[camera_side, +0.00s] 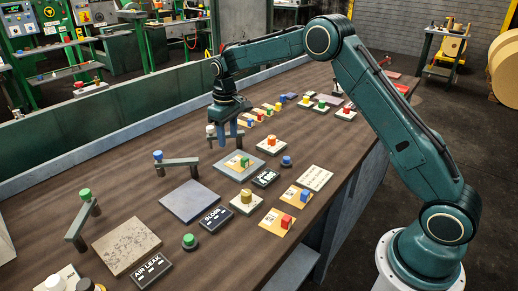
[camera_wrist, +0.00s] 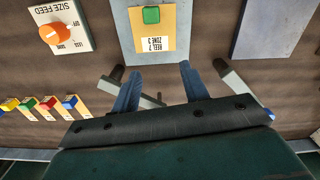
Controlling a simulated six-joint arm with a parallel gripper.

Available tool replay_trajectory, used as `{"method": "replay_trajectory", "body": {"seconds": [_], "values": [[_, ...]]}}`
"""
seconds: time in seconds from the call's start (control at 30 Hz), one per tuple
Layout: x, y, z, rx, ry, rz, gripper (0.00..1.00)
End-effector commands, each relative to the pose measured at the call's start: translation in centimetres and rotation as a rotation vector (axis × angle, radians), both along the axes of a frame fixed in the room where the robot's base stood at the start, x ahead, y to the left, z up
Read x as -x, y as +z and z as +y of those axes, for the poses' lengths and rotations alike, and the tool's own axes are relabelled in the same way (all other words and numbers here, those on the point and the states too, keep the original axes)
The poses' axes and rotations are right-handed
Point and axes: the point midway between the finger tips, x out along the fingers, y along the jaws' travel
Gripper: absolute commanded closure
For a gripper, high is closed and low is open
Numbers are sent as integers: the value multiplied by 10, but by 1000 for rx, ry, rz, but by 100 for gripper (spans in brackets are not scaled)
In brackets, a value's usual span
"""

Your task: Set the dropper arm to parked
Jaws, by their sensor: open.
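Three small grey swing arms with dark posts stand on the bench; no readable label tells me which is the dropper arm. One has a green knob (camera_side: 84,194) at front left. One has a blue knob (camera_side: 158,155) in the middle. One with a white knob (camera_side: 211,129) is farther back, partly hidden by my gripper. My gripper (camera_side: 228,143) is open, pointing down beside the white-knobbed arm. In the wrist view its two blue fingers (camera_wrist: 159,72) are apart, with a grey bar (camera_wrist: 150,99) showing between them. I cannot tell whether they touch it.
A grey plate (camera_side: 190,201) and a speckled plate (camera_side: 126,247) lie nearby. A yellow card (camera_wrist: 166,36) with a green block lies ahead of the fingers. An orange SIZE FEED knob (camera_wrist: 59,33) is at left. Black GLOSS (camera_side: 214,219) and AIR LEAK (camera_side: 151,271) signs stand in front.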

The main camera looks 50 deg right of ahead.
Motion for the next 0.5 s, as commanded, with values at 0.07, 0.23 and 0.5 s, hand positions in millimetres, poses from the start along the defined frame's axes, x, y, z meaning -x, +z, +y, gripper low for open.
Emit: {"method": "replay_trajectory", "body": {"seconds": [0.07, 0.23, 0.5], "values": [[5, 0, -2, 0, 46, 1, 55], [13, 0, -7, 0, 150, 1, 55], [18, 19, -11, 0, 238, -4, 55]]}}
